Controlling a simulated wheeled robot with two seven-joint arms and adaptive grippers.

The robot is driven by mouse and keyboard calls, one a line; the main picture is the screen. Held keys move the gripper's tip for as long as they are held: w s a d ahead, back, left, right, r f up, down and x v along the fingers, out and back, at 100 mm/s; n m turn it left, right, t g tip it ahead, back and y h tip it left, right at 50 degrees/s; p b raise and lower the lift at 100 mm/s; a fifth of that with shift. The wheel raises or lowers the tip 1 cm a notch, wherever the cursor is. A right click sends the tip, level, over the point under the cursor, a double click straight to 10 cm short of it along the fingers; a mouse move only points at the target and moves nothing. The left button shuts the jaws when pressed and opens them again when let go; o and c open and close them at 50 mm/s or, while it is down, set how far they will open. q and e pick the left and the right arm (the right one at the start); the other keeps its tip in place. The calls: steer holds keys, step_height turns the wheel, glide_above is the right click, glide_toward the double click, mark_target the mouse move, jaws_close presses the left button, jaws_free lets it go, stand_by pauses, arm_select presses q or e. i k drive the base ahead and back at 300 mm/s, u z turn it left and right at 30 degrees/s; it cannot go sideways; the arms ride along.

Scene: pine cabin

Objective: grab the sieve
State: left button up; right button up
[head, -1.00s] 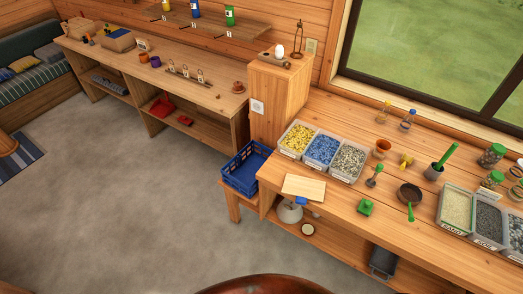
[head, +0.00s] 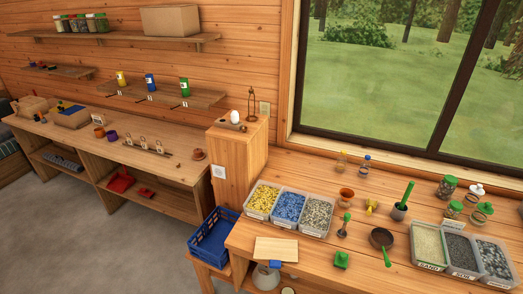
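A round, dark, shallow thing with a green handle, which looks like the sieve (head: 381,238), lies on the right wooden workbench (head: 330,276). Its handle points toward the bench's front edge. I cannot make out a mesh at this size. It lies apart from the small green-handled scoop (head: 344,226) to its left and the sand bin (head: 428,244) to its right. Neither of my grippers is in view.
Bins of yellow, blue and grey pieces (head: 290,208) stand at the bench's left, behind a board (head: 276,249). A dark pot with a green-handled tool (head: 400,212) stands behind the sieve. A blue crate (head: 213,238) sits lower left.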

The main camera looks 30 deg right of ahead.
mark_target(387, 263)
steer(key=z, duration=2.3)
steer(key=k, duration=0.45)
steer(key=u, duration=1.15)
steer(key=i, duration=1.25)
steer(key=z, duration=0.55)
